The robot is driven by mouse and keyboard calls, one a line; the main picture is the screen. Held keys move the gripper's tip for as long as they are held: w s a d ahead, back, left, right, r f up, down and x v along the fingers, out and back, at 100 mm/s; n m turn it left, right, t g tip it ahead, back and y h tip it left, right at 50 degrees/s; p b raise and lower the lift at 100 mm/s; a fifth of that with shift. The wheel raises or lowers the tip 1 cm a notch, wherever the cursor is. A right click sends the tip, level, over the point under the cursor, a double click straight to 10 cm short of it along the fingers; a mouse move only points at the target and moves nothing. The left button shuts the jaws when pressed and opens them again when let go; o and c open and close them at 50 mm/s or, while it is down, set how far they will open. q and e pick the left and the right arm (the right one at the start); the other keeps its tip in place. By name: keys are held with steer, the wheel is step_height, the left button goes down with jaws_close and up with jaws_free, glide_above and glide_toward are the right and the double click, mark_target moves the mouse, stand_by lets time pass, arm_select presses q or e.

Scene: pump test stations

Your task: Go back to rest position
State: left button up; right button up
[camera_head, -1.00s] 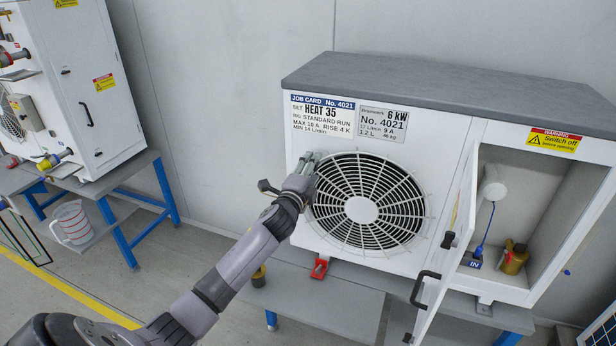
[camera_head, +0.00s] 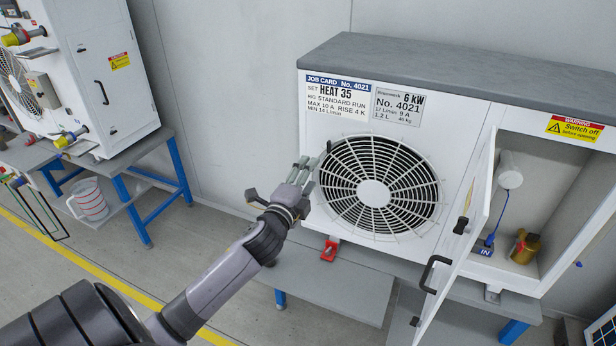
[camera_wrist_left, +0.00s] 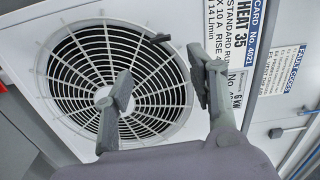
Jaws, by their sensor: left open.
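My left gripper (camera_head: 305,172) is in front of the left edge of the pump unit's fan grille (camera_head: 372,193) in the head view. Its two fingers stand apart with nothing between them. In the left wrist view the open fingers (camera_wrist_left: 160,88) show in front of the fan grille (camera_wrist_left: 115,75) and the job card (camera_wrist_left: 238,40). The white pump unit (camera_head: 455,135) stands on a grey table, with its right door (camera_head: 462,240) swung open. My right gripper is in neither view.
The open compartment holds a white cylinder (camera_head: 510,172), a blue IN tag (camera_head: 485,250) and a brass part (camera_head: 526,248). A red clamp (camera_head: 329,251) sits under the unit. At the left stand another white unit (camera_head: 100,85) and a measuring jug (camera_head: 90,199). A yellow line (camera_head: 85,263) crosses open floor.

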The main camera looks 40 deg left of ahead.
arm_select(q)
steer(key=shift+f, duration=0.1)
steer(key=s+d+f+n+g+h, duration=0.1)
steer(key=s+f+n+g, duration=0.2)
steer(key=f, duration=1)
steer(key=s+d+f+n+g, duration=0.15)
steer(key=s+f, duration=0.35)
steer(key=f, duration=0.8)
steer(key=s+d+f+n+g+h, duration=0.15)
steer(key=s+f+g, duration=0.25)
steer(key=f, duration=0.9)
steer(key=s+d+f+n+g+h, duration=0.1)
steer(key=s+d+f+n+g, duration=0.15)
steer(key=s+f, duration=0.6)
steer(key=s+d+f+n+g, duration=0.15)
steer(key=s+d+f, duration=0.25)
steer(key=s+f, duration=0.45)
steer(key=s+d+f+n+g, duration=0.1)
steer(key=s+d+f+g, duration=0.1)
steer(key=s, duration=0.8)
steer(key=s+d+f+n+g, duration=0.1)
steer(key=s+d+f+g, duration=0.1)
steer(key=s, duration=0.8)
steer(key=shift+d+f+h, duration=0.45)
steer(key=shift+d+f, duration=0.1)
steer(key=shift+d, duration=0.45)
steer(key=shift+c, duration=0.2)
